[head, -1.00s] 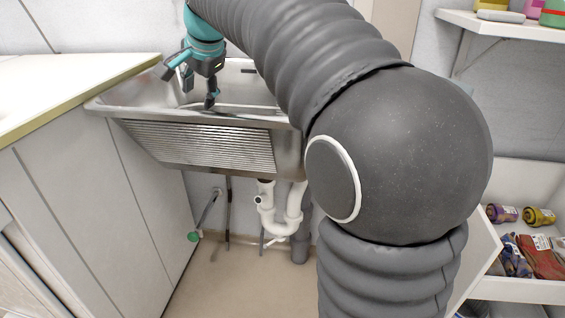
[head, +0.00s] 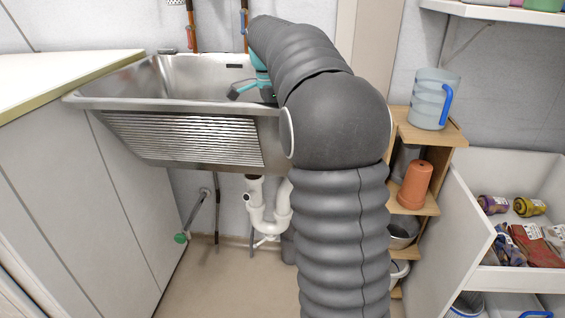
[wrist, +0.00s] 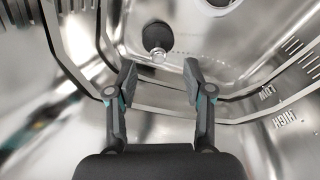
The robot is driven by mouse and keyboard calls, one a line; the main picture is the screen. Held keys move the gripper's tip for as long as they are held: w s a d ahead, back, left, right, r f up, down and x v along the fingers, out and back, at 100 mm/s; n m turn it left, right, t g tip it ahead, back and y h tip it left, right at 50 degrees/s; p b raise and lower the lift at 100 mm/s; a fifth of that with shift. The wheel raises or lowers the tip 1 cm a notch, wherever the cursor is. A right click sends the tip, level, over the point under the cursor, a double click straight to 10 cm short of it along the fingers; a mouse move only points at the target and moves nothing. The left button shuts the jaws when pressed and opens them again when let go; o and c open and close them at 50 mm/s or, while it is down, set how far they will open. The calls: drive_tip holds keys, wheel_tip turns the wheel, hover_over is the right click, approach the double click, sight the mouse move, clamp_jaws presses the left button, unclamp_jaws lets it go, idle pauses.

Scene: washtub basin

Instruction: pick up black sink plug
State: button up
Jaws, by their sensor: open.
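The black sink plug (wrist: 156,35) shows in the wrist view as a round black disc with a small shiny metal knob. It lies inside the metal washtub basin (wrist: 240,50), a little beyond my fingertips and roughly centred between them. My gripper (wrist: 160,78) is open, with its two fingers apart and nothing between them. In the head view my gripper (head: 252,90) is partly hidden by my arm, at the basin's (head: 190,104) right part. The plug does not show in the head view.
The basin walls surround my gripper, with slots and LOW and HIGH marks at the right. A white counter (head: 60,80) adjoins the basin at the left. A wooden shelf (head: 425,133) with a clear blue-handled jug (head: 428,98) and a terracotta pot (head: 415,185) stands right of my arm.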

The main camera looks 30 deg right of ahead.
drive_tip(key=shift+s+d+f+b, duration=0.1)
drive_tip(key=shift+d+f+b, duration=0.15)
drive_tip(key=shift+f, duration=0.75)
drive_tip(key=shift+s+d+f+b, duration=0.1)
drive_tip(key=shift+f+b, duration=0.15)
drive_tip(key=shift+f, duration=0.7)
drive_tip(key=shift+s+d+f+b, duration=0.1)
drive_tip(key=shift+d+f+b, duration=0.15)
drive_tip(key=shift+f, duration=0.75)
clamp_jaws()
